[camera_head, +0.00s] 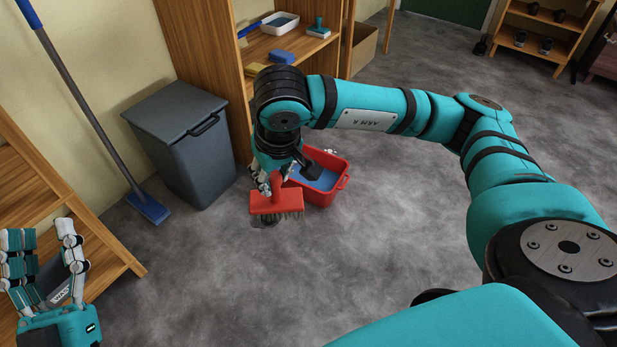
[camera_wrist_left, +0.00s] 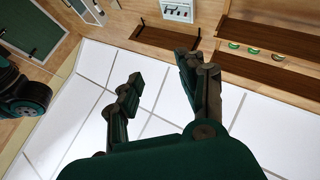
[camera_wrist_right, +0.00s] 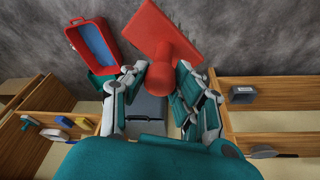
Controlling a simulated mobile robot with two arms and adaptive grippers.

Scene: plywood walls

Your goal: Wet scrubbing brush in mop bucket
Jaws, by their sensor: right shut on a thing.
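A red scrubbing brush (camera_head: 277,201) with pale bristles is held by my right gripper (camera_head: 270,177), which is shut on its handle. The brush also shows in the right wrist view (camera_wrist_right: 163,48), between the fingers of the right gripper (camera_wrist_right: 160,82). A red mop bucket (camera_head: 325,178) with blue water stands on the floor just right of and behind the brush. It also shows in the right wrist view (camera_wrist_right: 92,45), apart from the brush. My left gripper (camera_head: 45,245) is open and empty at the left, with spread fingers in the left wrist view (camera_wrist_left: 160,85).
A grey lidded bin (camera_head: 187,150) stands left of the bucket, beside a wooden shelf (camera_head: 225,70) with a white tray (camera_head: 280,24) and sponges. A blue mop (camera_head: 148,207) leans on the wall. The floor right of the bucket is clear.

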